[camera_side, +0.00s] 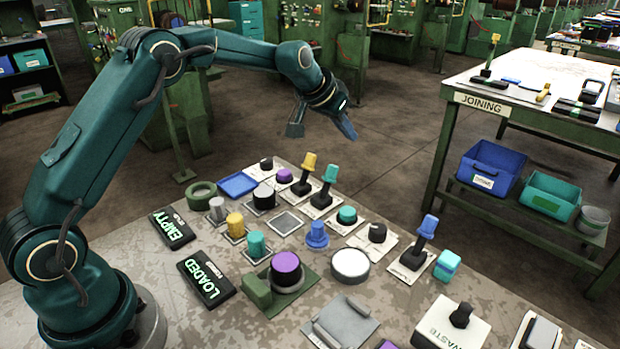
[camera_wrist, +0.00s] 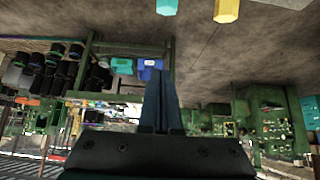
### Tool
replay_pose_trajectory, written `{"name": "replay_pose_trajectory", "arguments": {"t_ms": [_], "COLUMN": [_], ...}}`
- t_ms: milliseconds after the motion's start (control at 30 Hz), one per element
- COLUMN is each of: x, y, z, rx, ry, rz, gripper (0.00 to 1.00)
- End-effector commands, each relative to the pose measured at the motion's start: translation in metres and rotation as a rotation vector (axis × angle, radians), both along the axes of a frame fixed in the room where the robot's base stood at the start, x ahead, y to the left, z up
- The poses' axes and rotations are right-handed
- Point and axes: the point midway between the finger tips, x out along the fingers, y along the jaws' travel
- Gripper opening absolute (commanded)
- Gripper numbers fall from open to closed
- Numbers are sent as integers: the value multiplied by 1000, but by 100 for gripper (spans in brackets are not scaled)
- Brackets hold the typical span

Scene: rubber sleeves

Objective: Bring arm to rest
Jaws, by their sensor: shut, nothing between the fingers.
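My arm reaches out to the right over the table in the side view, with its wrist raised well above the table top. My gripper (camera_side: 349,131) points down and to the right, out past the far edge of the table and clear of everything. In the wrist view my gripper (camera_wrist: 160,74) shows its two dark blue fingers pressed together with nothing between them.
Below on the worn table (camera_side: 232,315) stand a yellow-topped lever (camera_side: 308,160), a teal-topped lever (camera_side: 330,174), a purple knob (camera_side: 286,268), a white round cap (camera_side: 350,265) and a LOADED plate (camera_side: 207,279). A green JOINING bench (camera_side: 447,150) stands at right. The air around my gripper is free.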

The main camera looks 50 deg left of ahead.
Motion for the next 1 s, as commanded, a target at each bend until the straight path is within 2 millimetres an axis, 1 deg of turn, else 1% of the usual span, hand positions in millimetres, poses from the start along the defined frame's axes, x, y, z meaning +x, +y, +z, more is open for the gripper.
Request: {"name": "replay_pose_trajectory", "arguments": {"t_ms": [33,200,567,633,667,700,767,800,867,900,967,1000], "x": [0,0,0,1,1,-1,-7,-13,-27,-38,-55,-68], "y": [0,0,-1,-3,-4,-6,-11,-15,-20,-24,-29,-32], "z": [5,14,17,29,38,51,72,87,106,117,130,137], "rx": [1,1,1,5,6,10,16,20,25,28,31,32], "ry": [-3,-2,-4,-29,-47,-70,-102,-121,-140,-148,-155,-155], "rz": [0,1,-2,-5,-8,-12,-21,-27,-36,-41,-50,-53], "gripper": [0,0,0,0,0,0,0,0,0,0,0,0]}}
